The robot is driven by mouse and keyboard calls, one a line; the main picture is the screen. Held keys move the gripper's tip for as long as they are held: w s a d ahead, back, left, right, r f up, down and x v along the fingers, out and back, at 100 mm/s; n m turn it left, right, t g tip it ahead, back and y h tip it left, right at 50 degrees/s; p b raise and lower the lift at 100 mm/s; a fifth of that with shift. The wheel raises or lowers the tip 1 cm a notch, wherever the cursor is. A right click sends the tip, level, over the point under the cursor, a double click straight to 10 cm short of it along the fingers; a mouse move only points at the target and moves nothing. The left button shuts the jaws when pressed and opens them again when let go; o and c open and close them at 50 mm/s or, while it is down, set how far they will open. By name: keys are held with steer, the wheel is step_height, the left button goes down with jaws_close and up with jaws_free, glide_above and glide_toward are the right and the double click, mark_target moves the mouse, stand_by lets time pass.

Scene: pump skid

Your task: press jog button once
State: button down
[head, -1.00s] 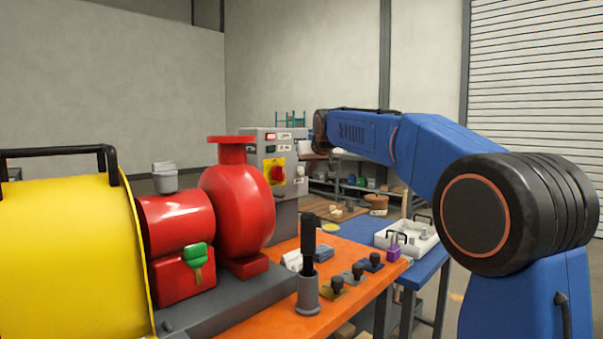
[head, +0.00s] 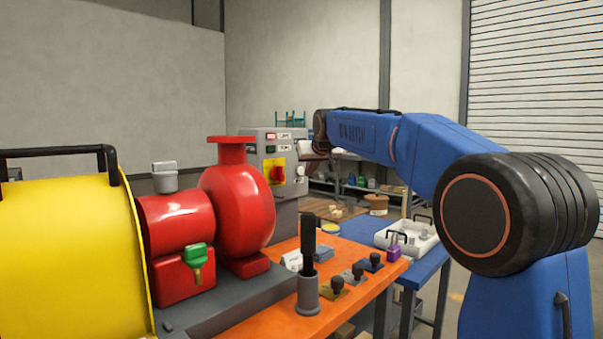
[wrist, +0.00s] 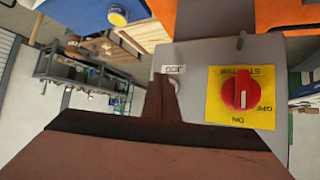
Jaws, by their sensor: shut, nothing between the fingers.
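The grey control panel (head: 259,150) stands behind the red pump in the head view, and its face fills the right of the wrist view (wrist: 205,55). In the wrist view the JOG label (wrist: 174,69) shows upside down just beyond my fingertips. My gripper (wrist: 162,88) is shut and empty, with its brown fingers pointing at the panel beside that label. The fingers cover most of the jog button's place, and I cannot tell whether they touch it. A red rotary switch (wrist: 239,90) on a yellow plate sits right of the fingers.
The red pump (head: 236,208) and yellow guard (head: 70,255) fill the left of the head view. An orange bench (head: 345,262) holds a dark-handled tool in a grey holder (head: 307,292) and several knobbed blocks. A white tray (head: 405,240) stands on the blue table.

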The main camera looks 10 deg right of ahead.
steer(key=shift+w+a, duration=0.1)
steer(key=shift+w, duration=0.05)
stand_by(0.7)
steer(key=shift+w+a, duration=0.15)
steer(key=shift+w, duration=0.05)
steer(key=shift+w+a, duration=0.25)
steer(key=shift+w, duration=0.1)
stand_by(0.9)
steer(key=shift+s, duration=0.1)
stand_by(0.3)
steer(key=shift+s+d, duration=0.5)
steer(key=shift+s, duration=0.1)
steer(key=s+d, duration=0.1)
steer(key=s, duration=0.1)
steer(key=s+d, duration=0.2)
stand_by(0.6)
stand_by(0.4)
